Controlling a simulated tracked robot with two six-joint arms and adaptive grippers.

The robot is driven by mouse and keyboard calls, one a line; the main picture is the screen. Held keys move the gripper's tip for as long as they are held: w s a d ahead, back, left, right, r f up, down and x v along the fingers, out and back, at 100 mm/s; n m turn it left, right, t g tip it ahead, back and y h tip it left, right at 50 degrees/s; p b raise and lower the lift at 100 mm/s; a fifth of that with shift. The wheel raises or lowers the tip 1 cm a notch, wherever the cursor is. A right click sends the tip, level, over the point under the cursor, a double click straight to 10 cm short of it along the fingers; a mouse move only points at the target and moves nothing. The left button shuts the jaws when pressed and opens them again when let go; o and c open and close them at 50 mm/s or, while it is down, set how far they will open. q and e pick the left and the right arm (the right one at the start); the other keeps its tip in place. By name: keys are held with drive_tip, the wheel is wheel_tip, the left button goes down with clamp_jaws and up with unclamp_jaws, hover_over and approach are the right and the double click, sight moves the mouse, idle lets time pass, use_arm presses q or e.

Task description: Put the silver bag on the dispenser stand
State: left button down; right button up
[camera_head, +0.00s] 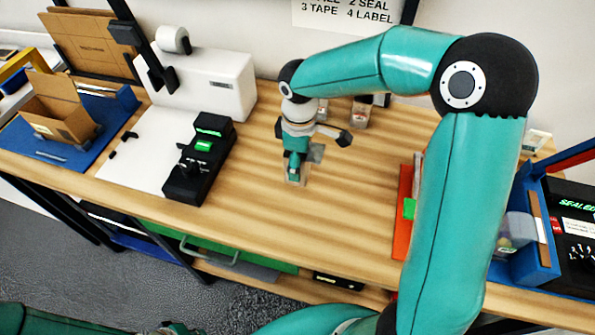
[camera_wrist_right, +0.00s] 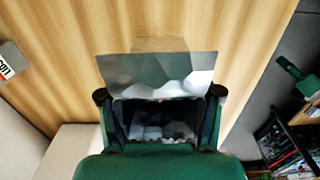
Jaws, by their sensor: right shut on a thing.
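The silver bag (camera_wrist_right: 157,75) is a shiny, faceted sheet that lies across the fingers of my right gripper (camera_wrist_right: 160,100) in the right wrist view. My right gripper (camera_head: 296,170) is shut on it. In the head view the gripper points down over the middle of the wooden table, and a small grey piece of the bag (camera_head: 316,152) shows beside it. Most of the bag is hidden by the gripper there. I cannot tell for sure which thing is the dispenser stand. My left gripper is not clearly in view.
A black device with green displays (camera_head: 200,160) and a white machine (camera_head: 212,85) stand to the left. An open cardboard box (camera_head: 62,112) sits on a blue mat at far left. Small containers (camera_head: 361,113) stand behind the gripper. A blue bin (camera_head: 538,262) is at right. The table's front middle is clear.

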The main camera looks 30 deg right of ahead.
drive_tip(key=shift+f, duration=2.25)
drive_tip(key=o, duration=1.1)
